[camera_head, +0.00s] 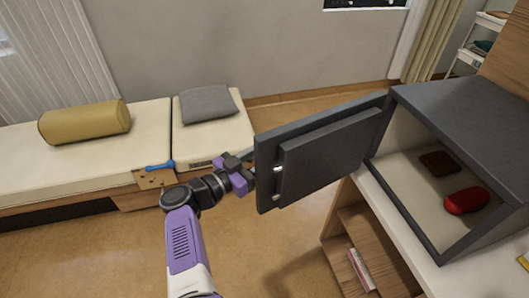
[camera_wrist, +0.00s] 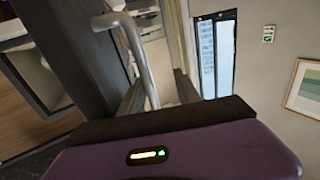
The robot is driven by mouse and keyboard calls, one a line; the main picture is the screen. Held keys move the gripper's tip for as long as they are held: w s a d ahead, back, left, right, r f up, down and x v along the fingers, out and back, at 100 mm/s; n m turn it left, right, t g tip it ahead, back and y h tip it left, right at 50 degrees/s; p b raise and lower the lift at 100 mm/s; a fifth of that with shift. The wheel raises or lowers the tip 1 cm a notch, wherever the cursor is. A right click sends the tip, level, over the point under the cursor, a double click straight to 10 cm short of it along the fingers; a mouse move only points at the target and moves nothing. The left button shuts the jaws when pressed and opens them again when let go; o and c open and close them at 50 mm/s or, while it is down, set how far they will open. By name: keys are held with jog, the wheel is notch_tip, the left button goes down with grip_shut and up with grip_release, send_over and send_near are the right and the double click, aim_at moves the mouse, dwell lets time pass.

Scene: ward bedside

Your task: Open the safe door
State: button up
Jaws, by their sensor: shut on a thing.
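The grey safe (camera_head: 455,100) stands on a white-topped cabinet at the right in the head view. Its door (camera_head: 318,150) is swung wide open to the left, with its inner face and bolts showing. A dark item (camera_head: 440,163) and a red case (camera_head: 466,200) lie inside on the light floor. My gripper (camera_head: 249,172) is at the door's free edge, on its outer side. In the wrist view, the metal bar handle (camera_wrist: 138,58) runs between the fingers of my gripper (camera_wrist: 160,92), which is shut on it. The handle is hidden in the head view.
A bed (camera_head: 90,150) with a yellow bolster (camera_head: 85,122) and a grey pillow (camera_head: 207,104) is at the left. The cabinet (camera_head: 395,215) has an open shelf with books (camera_head: 361,268). Bare floor (camera_head: 265,255) lies below the door.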

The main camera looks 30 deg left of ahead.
jog(key=v, duration=0.8)
jog(key=shift+a+p, duration=0.2)
jog(key=shift+p, duration=0.1)
jog(key=shift+w+d, duration=0.1)
jog(key=shift+w, duration=0.05)
